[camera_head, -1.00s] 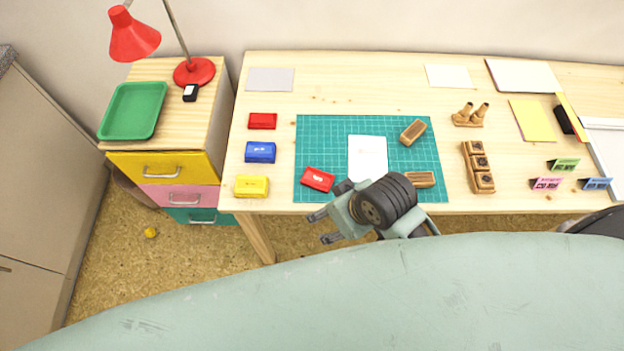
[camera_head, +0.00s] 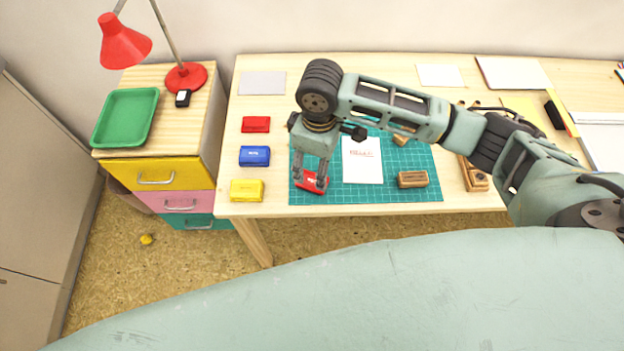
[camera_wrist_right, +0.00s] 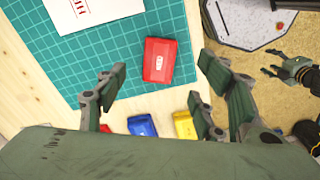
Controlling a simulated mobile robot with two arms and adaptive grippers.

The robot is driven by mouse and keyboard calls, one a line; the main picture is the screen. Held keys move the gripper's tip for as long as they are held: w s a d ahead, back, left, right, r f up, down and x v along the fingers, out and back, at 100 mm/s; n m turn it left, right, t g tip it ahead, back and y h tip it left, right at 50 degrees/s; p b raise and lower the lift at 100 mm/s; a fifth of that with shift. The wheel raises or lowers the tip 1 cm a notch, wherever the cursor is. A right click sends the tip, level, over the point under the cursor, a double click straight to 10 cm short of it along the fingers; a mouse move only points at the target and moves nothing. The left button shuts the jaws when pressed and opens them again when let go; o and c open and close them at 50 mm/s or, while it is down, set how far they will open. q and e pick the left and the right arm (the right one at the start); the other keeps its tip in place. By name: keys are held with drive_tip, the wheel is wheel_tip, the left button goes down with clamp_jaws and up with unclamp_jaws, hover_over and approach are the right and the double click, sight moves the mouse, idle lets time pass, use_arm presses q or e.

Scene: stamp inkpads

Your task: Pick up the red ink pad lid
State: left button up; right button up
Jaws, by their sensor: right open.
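A red ink pad piece (camera_head: 314,186) lies on the green cutting mat near its front left corner, and it also shows in the right wrist view (camera_wrist_right: 159,60) with a small pale label on top. Whether it is a lid alone or a whole pad I cannot tell. My right gripper (camera_head: 310,181) is open, pointing down over this red piece with a finger to either side. In the right wrist view the open fingers (camera_wrist_right: 164,80) are clear of it. Another red pad (camera_head: 256,124) lies left of the mat. My left gripper (camera_wrist_right: 290,68) shows small at the wrist view's right edge.
Blue (camera_head: 255,156) and yellow (camera_head: 247,190) pads lie left of the mat (camera_head: 400,194). A white printed card (camera_head: 362,160) and a wooden stamp (camera_head: 412,179) lie to the right of the red piece. A green tray (camera_head: 127,118) sits on the drawer unit.

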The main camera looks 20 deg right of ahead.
sight(312, 182)
wheel_tip(312, 182, down, 8)
drive_tip(key=shift+w+a+r+p, duration=0.1)
drive_tip(key=shift+r+p, duration=0.05)
drive_tip(key=shift+p, duration=0.4)
drive_tip(key=c, duration=1)
